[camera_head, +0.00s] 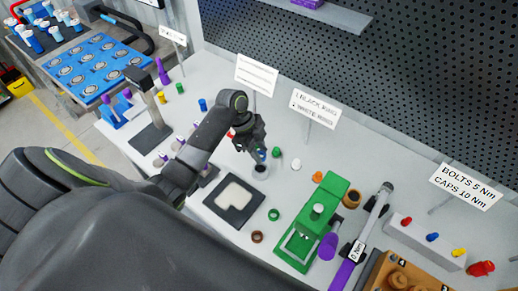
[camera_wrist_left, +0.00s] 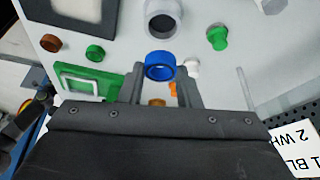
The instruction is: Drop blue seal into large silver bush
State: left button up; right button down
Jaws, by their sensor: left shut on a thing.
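My left gripper (camera_head: 258,151) reaches over the white bench and is shut on the blue seal. In the left wrist view the blue seal (camera_wrist_left: 160,72) is a ring held between the two fingertips (camera_wrist_left: 160,85). The large silver bush (camera_head: 260,171) is a grey cylinder with a dark opening. It stands on the bench just below the gripper in the head view, and it also shows in the left wrist view (camera_wrist_left: 162,20), apart from the seal in the picture. The seal's height above the bush is hard to tell. My right gripper is not in view.
A green press (camera_head: 316,215) stands right of the bush. A dark tray with a pale insert (camera_head: 235,200) lies to its left. Small green (camera_head: 277,152), white (camera_head: 296,164) and brown (camera_head: 257,237) parts lie close around. Sign stands (camera_head: 256,74) rise behind.

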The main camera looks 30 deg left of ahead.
pick_arm(q)
jog(key=shift+f+b, duration=1)
jog(key=shift+f, duration=0.75)
jog(key=shift+f+b, duration=0.75)
jog(key=shift+f, duration=0.5)
jog(key=shift+p, duration=0.45)
jog(key=o, duration=1)
jog(key=shift+o, duration=0.2)
